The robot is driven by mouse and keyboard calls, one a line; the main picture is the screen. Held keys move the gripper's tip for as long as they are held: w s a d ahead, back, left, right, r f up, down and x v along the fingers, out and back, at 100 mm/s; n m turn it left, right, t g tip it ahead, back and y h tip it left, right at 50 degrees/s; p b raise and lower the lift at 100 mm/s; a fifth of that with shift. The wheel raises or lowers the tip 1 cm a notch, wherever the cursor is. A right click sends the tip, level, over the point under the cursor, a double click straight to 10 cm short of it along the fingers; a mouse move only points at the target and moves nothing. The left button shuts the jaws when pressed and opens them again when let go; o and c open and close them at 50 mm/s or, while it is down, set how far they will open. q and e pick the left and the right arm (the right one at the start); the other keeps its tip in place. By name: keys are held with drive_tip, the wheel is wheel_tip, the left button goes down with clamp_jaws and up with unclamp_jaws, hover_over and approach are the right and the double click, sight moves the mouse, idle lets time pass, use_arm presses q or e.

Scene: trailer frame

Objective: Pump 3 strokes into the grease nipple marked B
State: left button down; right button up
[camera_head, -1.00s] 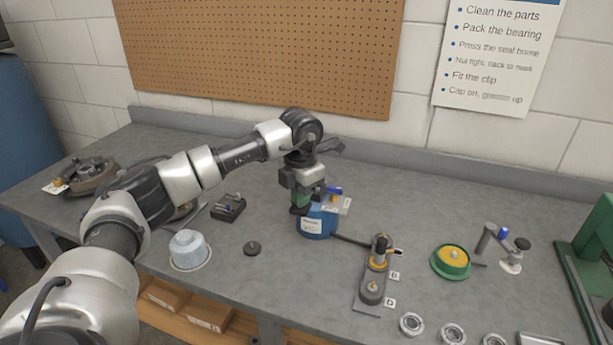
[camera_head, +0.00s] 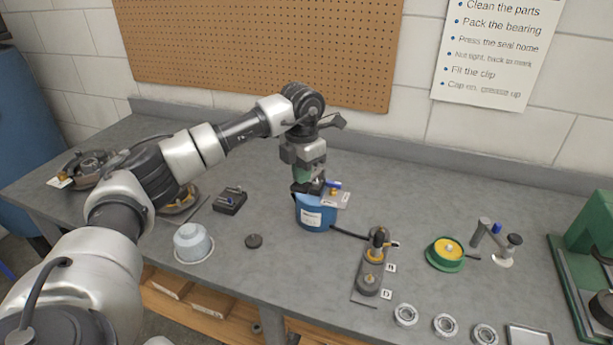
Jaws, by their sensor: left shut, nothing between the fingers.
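The blue grease pump (camera_head: 314,216) stands on the bench with a white label on its front and a grey top piece with a small blue knob. A dark hose runs from it to the grey block with two nipples (camera_head: 371,275), beside the tags B (camera_head: 391,268) and D (camera_head: 386,294). A dark coupler with a yellow ring (camera_head: 377,244) stands upright on the nipple by B. My left gripper (camera_head: 308,190) points down, shut and empty, at the top of the pump; whether it touches is hard to tell. My right gripper is not in view.
A white cup (camera_head: 192,243), a black cap (camera_head: 254,241) and a small dark block (camera_head: 230,201) lie left of the pump. To the right are a green-rimmed dish (camera_head: 444,254), several bearing rings (camera_head: 445,325) and a green press (camera_head: 589,290).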

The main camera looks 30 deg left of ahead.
sight(301, 192)
use_arm(q)
drive_tip(key=shift+f, duration=0.1)
drive_tip(key=shift+s+d+f+b, duration=0.1)
drive_tip(key=shift+s+f+b, duration=0.1)
drive_tip(key=shift+f+b, duration=0.25)
drive_tip(key=shift+s+f+b, duration=0.2)
drive_tip(key=shift+f+b, duration=0.05)
drive_tip(key=shift+f, duration=0.4)
drive_tip(key=shift+s+f+b, duration=0.1)
drive_tip(key=shift+f+b, duration=0.35)
drive_tip(key=shift+f, duration=0.75)
drive_tip(key=shift+b, duration=0.3)
drive_tip(key=shift+s+f+b, duration=0.1)
drive_tip(key=shift+f+b, duration=0.6)
drive_tip(key=shift+f, duration=0.55)
